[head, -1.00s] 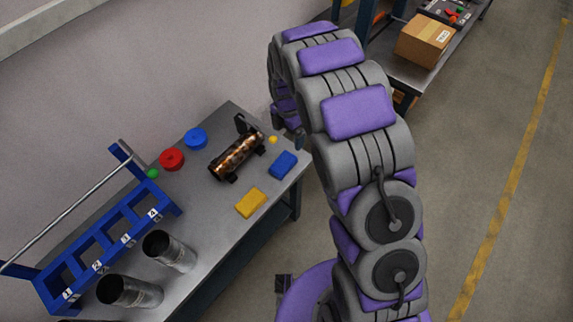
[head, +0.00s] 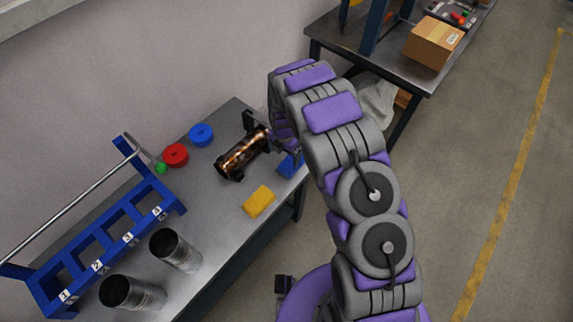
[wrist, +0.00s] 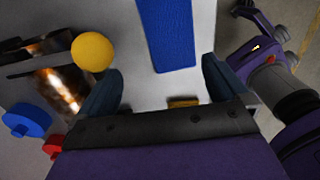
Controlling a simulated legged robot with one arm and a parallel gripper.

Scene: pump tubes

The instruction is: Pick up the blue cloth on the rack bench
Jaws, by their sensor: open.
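The blue cloth (head: 291,164) lies flat on the grey rack bench (head: 215,212) near its right end, partly hidden by my arm in the head view. In the wrist view the blue cloth (wrist: 167,32) is a long blue strip ahead of my gripper, roughly centred between the fingers. My gripper (wrist: 161,90) is open and empty, its two dark fingers spread apart. The fingertips look short of the cloth, and I cannot tell their exact height above the bench.
A copper cylinder (head: 243,153) sits in a holder left of the cloth. A yellow block (head: 258,200), red disc (head: 175,154), blue disc (head: 201,135), blue rack (head: 100,240) and two metal tubes (head: 176,250) share the bench.

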